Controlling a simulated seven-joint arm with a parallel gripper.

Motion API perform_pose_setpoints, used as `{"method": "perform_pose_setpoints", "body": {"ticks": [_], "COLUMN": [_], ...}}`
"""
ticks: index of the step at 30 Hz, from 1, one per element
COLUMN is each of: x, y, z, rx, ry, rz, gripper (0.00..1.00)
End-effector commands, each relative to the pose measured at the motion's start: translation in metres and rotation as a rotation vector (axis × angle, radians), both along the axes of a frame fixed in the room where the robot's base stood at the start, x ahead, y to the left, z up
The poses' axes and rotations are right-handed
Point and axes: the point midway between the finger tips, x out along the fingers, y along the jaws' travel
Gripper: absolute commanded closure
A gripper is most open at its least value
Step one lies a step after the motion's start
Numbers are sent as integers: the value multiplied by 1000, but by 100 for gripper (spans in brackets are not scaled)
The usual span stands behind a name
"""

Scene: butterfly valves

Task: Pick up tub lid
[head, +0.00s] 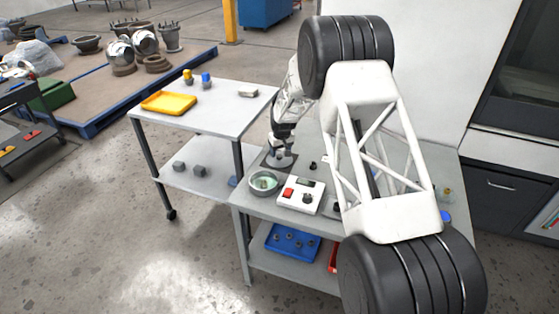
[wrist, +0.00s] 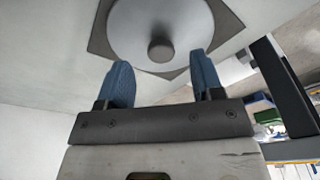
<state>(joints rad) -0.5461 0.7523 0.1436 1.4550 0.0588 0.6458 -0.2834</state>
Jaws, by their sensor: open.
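The tub lid is a pale round disc with a dark grey knob in its middle, and it lies on a dark square mat (head: 266,159). In the wrist view the lid (wrist: 190,22) fills the top of the picture, with the mat (wrist: 98,40) around it. My gripper (wrist: 160,64) is open, its two blue fingers apart with nothing seen held between them. The knob shows between and just beyond the fingertips; I cannot tell the height gap. In the head view the lid (head: 283,160) is partly hidden under my gripper. An open round tub (head: 263,184) stands just in front of it.
A white box with a red button (head: 300,196) sits right of the tub on the grey bench. A cart (head: 225,112) with a yellow tray (head: 169,103) stands to the left. A blue tray (head: 292,242) is on the lower shelf. My large arm covers the bench's right part.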

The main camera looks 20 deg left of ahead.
Motion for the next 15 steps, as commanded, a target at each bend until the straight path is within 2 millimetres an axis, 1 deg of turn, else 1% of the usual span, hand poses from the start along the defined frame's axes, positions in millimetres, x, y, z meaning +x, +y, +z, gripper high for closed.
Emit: {"method": "perform_pose_setpoints", "body": {"ticks": [1,7,10,15], "x": [0,2,3,3], "y": [1,3,4,4], "z": [-6,-24,-28,-29], "rx": [-1,0,0,1], "ry": [1,0,0,-1], "rz": [0,0,0,0], "gripper": [39,39,39,39]}}
